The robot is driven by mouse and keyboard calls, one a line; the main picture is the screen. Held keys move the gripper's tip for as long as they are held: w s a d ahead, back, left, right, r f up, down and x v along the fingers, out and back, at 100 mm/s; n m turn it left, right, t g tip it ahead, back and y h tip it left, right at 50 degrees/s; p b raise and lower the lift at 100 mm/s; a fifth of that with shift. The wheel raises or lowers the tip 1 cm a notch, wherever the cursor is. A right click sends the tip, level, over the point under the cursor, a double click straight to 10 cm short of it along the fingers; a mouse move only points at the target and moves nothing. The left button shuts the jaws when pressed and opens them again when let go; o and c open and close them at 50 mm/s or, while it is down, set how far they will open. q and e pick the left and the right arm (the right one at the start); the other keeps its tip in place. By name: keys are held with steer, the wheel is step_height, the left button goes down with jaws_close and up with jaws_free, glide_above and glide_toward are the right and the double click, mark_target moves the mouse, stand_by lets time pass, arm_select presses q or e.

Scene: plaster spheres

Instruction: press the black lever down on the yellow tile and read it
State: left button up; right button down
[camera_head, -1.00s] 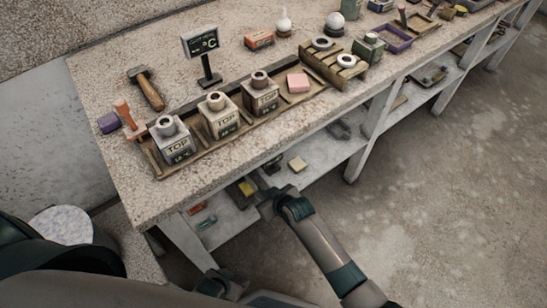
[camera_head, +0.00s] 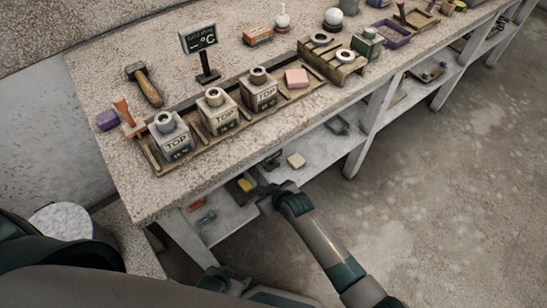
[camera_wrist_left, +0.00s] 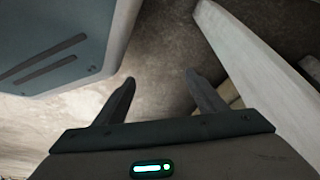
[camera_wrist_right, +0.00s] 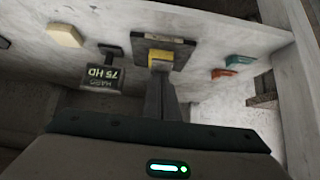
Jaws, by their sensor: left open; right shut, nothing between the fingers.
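The yellow tile (camera_wrist_right: 160,58) lies on a dark plate (camera_wrist_right: 178,44) on the lower shelf. The tile also shows in the head view (camera_head: 245,185). My right gripper (camera_wrist_right: 161,76) is shut and empty, its fingertips at the tile's near edge; I cannot tell whether they touch. In the head view this gripper (camera_head: 262,191) reaches in under the table. I cannot make out the black lever separately from the dark plate and fingers. My left gripper (camera_wrist_left: 158,80) is open and empty, low beside the table (camera_head: 222,281).
A cream block (camera_wrist_right: 66,35) and red and teal pieces (camera_wrist_right: 239,60) lie on the same shelf. White table legs (camera_head: 370,125) and the tabletop (camera_head: 270,125) bound the shelf space. Labelled blocks stand on top. The floor at right is clear.

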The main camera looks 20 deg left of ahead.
steer(key=shift+r+p, duration=0.4)
steer(key=shift+p, duration=0.05)
steer(key=shift+r+p, duration=0.8)
steer(key=shift+r, duration=0.05)
arm_select(q)
steer(key=shift+w+d+r+t+h+p, duration=0.5)
steer(key=shift+w+d+r+t+p, duration=0.7)
steer(key=shift+d+r+t, duration=0.5)
arm_select(e)
steer(key=shift+r, duration=1.1)
steer(key=shift+r+p, duration=0.65)
steer(key=shift+r, duration=0.05)
arm_select(q)
steer(key=s+a+f+g, duration=0.2)
steer(key=s+a+f, duration=0.1)
steer(key=s, duration=0.4)
steer(key=shift+s+g+y+p, duration=0.3)
steer(key=shift+p, duration=0.1)
arm_select(e)
steer(key=shift+r, duration=0.45)
arm_select(q)
steer(key=shift+w, duration=0.2)
